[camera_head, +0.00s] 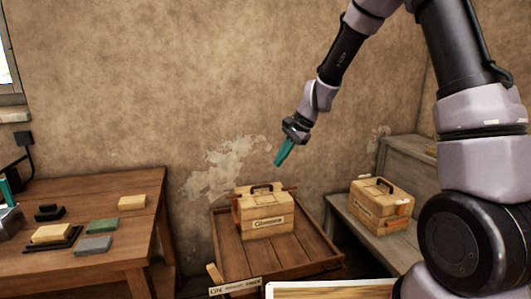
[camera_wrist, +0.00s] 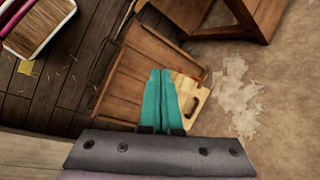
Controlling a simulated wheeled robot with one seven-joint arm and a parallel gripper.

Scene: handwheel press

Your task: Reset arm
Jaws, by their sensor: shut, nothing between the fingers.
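My gripper (camera_head: 283,154) has teal fingers and hangs in the air in front of the wall, pointing down and slightly left. It is above and a little right of a wooden box (camera_head: 262,222) with a dark top handle. Its fingers (camera_wrist: 160,75) are together and empty in the wrist view. Behind them the wooden box (camera_wrist: 197,98) shows partly, the rest hidden by the fingers. The arm reaches in from the upper right of the head view.
The box stands on a slatted wooden stand (camera_head: 302,256) with a label at its front. A second handled box (camera_head: 381,208) sits on a bench (camera_head: 351,221) to the right. A table (camera_head: 130,190) at left holds several small blocks. The air around my gripper is clear.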

